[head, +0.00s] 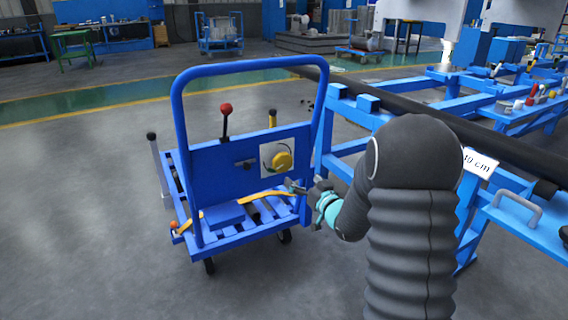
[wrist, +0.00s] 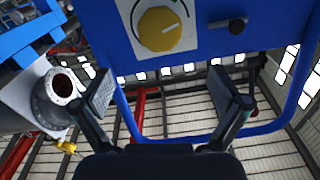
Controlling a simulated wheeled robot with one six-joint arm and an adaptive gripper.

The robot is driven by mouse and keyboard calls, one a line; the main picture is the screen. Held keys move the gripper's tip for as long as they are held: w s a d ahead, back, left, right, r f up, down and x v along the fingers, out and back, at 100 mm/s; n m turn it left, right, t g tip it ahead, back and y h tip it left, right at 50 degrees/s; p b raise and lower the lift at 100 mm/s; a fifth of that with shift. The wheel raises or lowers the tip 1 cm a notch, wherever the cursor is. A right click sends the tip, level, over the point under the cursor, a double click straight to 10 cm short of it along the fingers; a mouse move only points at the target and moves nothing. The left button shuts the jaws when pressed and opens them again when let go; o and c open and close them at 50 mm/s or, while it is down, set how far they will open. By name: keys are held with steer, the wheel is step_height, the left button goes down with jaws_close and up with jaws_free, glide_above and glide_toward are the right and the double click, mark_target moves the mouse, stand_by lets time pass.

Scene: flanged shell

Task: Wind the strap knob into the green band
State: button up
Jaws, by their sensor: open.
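The strap knob (head: 282,161) is yellow and round. It sits on a white dial plate (head: 265,164) on the blue upright panel of a cart. In the wrist view the knob (wrist: 159,29) is at the top, with a pointer-like ridge across it. A thin curved mark runs beside it on the plate (wrist: 127,10); the green band cannot be clearly made out. My gripper (head: 292,186) is just below and right of the knob, apart from it. In the wrist view my gripper (wrist: 163,92) has its fingers wide apart with nothing between them.
The blue cart (head: 217,178) has a tall tube handle, a red-topped lever (head: 226,108) and an orange strap (head: 262,195) across its deck. A blue rack with a long dark pipe (head: 412,108) stands close at right. Open floor (head: 80,220) lies left.

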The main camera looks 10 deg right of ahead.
mark_target(285, 163)
steer(key=p+x, duration=0.1)
steer(key=x, duration=1)
steer(key=shift+w+a, duration=0.2)
steer(key=shift+w, duration=0.15)
steer(key=c, duration=1.2)
